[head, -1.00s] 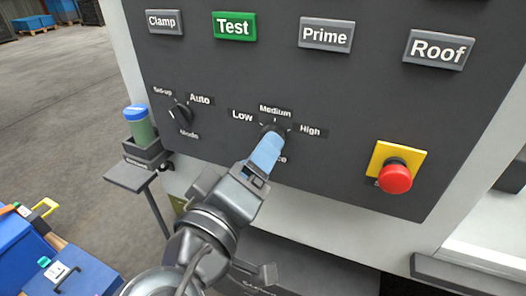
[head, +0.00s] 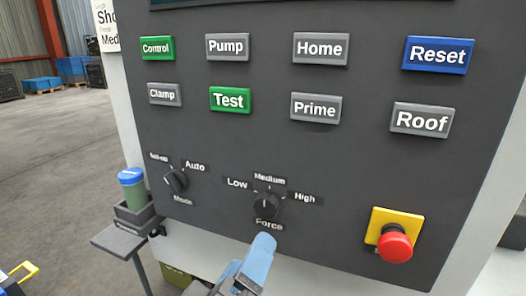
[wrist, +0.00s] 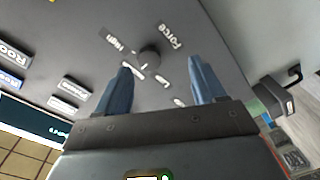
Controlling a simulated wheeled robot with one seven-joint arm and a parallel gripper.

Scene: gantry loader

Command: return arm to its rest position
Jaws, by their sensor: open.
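My gripper (head: 252,262) is at the bottom centre of the head view, just below the Force knob (head: 267,205) and apart from it. In the wrist view its two blue fingers (wrist: 157,92) are spread with nothing between them. The knob also shows in the wrist view (wrist: 150,56), beyond the fingertips. In the head view the knob's mark points up, near Medium. Most of my arm is below the head view's edge.
The dark control panel (head: 330,165) fills most of the head view. A red emergency button (head: 395,244) on a yellow plate sits at lower right. The Mode knob (head: 176,181) is at left. A green jar with a blue lid (head: 132,188) stands in a holder left of the panel. Open floor lies beyond.

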